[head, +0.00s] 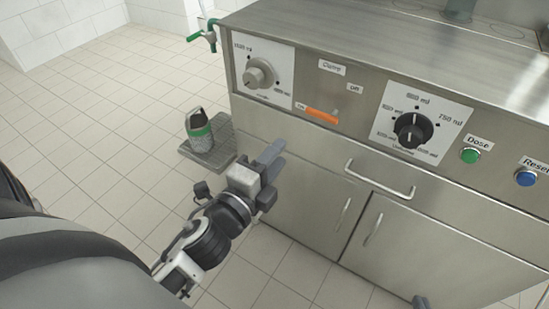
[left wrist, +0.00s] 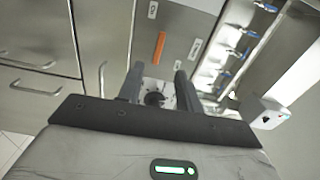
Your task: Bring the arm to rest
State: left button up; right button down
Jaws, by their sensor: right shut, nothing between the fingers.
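My left gripper (head: 273,172) is in the head view in front of the left end of the steel machine, above the floor. Its fingers are apart and nothing is between them. In the left wrist view the two dark fingers (left wrist: 158,85) stand apart, with a dial of the machine showing beyond the gap. The tip of my right gripper (head: 421,301) just shows at the bottom edge of the head view; it is shut and empty.
The machine's front has a grey knob (head: 259,74), an orange switch (head: 322,116), a black dial (head: 413,130), a green button (head: 470,156) and a blue button (head: 526,177). A cabinet handle (head: 380,180) sticks out below. A green-banded container (head: 199,131) stands on a grey platform (head: 222,150).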

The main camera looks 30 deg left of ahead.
jog(key=shift+r, duration=0.15)
pick_arm(q)
jog(key=s+d+f+n+g+h+p, duration=0.2)
jog(key=s+d+f+n+g+p, duration=0.3)
jog(key=n, duration=1.1)
jog(key=s+d+f+g, duration=0.1)
jog(key=s+f+g, duration=0.1)
jog(key=s+f, duration=0.1)
jog(key=shift+s+d+f+h+p, duration=0.25)
jog(key=shift+f+h+p, duration=0.1)
jog(key=shift+f+h, duration=0.1)
pick_arm(e)
jog(key=shift+d+r+g, duration=0.25)
jog(key=shift+r+g, duration=0.05)
jog(key=shift+r, duration=0.6)
jog(key=shift+s+h, duration=0.15)
jog(key=shift+h, duration=0.15)
